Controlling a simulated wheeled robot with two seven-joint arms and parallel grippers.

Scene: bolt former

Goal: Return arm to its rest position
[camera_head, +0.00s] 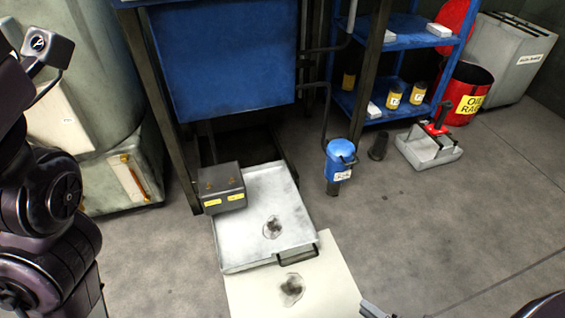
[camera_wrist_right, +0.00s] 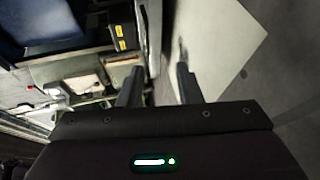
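My right gripper (camera_wrist_right: 160,85) shows in the right wrist view with its two dark fingers apart and nothing between them. The edge of a pale sheet (camera_wrist_right: 215,45) lies beyond the fingers. In the head view only a small tip of my right gripper (camera_head: 372,309) shows at the bottom edge, beside the lower right corner of the pale sheet (camera_head: 325,265). Part of my right arm also shows in the bottom right corner. My left arm (camera_head: 50,205) is folded at the left edge of the head view. Its gripper fingers cannot be seen.
A metal tray (camera_head: 240,235) with a dark stain lies on the sheet's far end, a grey box (camera_head: 221,188) at its corner. The right floor is clear.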

